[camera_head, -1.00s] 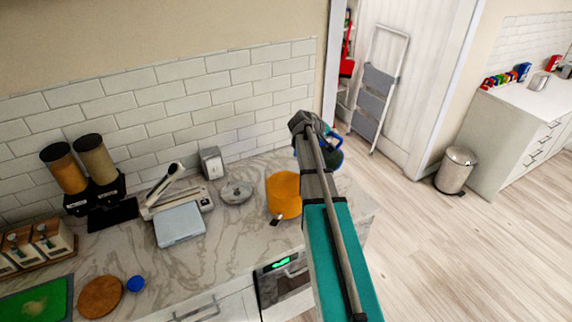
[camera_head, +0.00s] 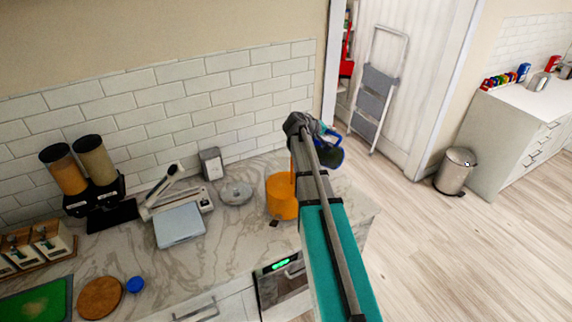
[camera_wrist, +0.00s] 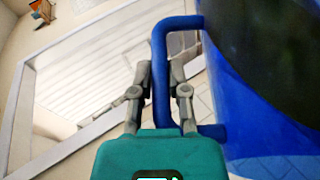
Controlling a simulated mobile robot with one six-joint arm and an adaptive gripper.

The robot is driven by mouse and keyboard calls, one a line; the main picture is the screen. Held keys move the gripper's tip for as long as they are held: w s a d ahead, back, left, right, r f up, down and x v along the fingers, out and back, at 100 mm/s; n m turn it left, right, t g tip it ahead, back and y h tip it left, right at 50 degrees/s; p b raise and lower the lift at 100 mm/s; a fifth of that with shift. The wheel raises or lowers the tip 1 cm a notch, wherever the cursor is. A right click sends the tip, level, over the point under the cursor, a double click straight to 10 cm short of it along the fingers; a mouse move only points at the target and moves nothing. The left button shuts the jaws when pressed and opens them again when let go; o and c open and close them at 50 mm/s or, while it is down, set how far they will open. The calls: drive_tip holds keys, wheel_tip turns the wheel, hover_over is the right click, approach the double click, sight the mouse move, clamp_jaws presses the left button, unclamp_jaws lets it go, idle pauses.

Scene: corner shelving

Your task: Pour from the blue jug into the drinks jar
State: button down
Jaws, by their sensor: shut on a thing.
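The blue jug (camera_head: 330,152) is held up, tilted, above the right end of the counter, partly hidden behind my arm. In the wrist view the jug (camera_wrist: 235,120) fills the right side, with a dark area on it. My gripper (camera_wrist: 161,80) is shut on its blue handle, a finger on each side. The drinks jar (camera_head: 283,198), orange with a small dark tap low at the front, stands on the counter below and left of the jug. A thin orange streak shows above the jar beside my arm, like falling liquid. The jug's mouth is hidden in the head view.
A round grey lid (camera_head: 236,193) lies left of the jar. A metal napkin holder (camera_head: 211,163), a scale (camera_head: 180,225) and two dispensers (camera_head: 80,168) stand farther left. The tiled wall (camera_head: 190,100) is behind. Floor (camera_head: 440,245) is open to the right.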

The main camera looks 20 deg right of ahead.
drive_tip(key=shift+w+a+r+h, duration=0.1)
drive_tip(key=shift+a+r+h, duration=0.2)
drive_tip(key=shift+r, duration=0.15)
idle(0.9)
drive_tip(key=shift+w+a+r+h+b, duration=0.1)
drive_tip(key=shift+w+a+h+b, duration=0.05)
drive_tip(key=shift+a+h+b, duration=0.45)
idle(1.5)
drive_tip(key=shift+d, duration=0.15)
drive_tip(key=shift+d+r+y+p, duration=0.2)
drive_tip(key=shift+d+y+p, duration=0.35)
drive_tip(key=shift+p, duration=0.35)
drive_tip(key=shift+s+d+f+y+b, duration=0.2)
drive_tip(key=shift+d+f+y, duration=0.15)
drive_tip(key=shift+f, duration=0.25)
drive_tip(key=shift+s+d+f+y+b, duration=0.15)
drive_tip(key=shift+d+f+y, duration=0.15)
drive_tip(key=shift+f, duration=0.3)
drive_tip(key=shift+s+d+f+m+y+p, duration=0.1)
drive_tip(key=shift+d+f+m+y+p, duration=0.2)
drive_tip(key=shift+f+y+p, duration=0.35)
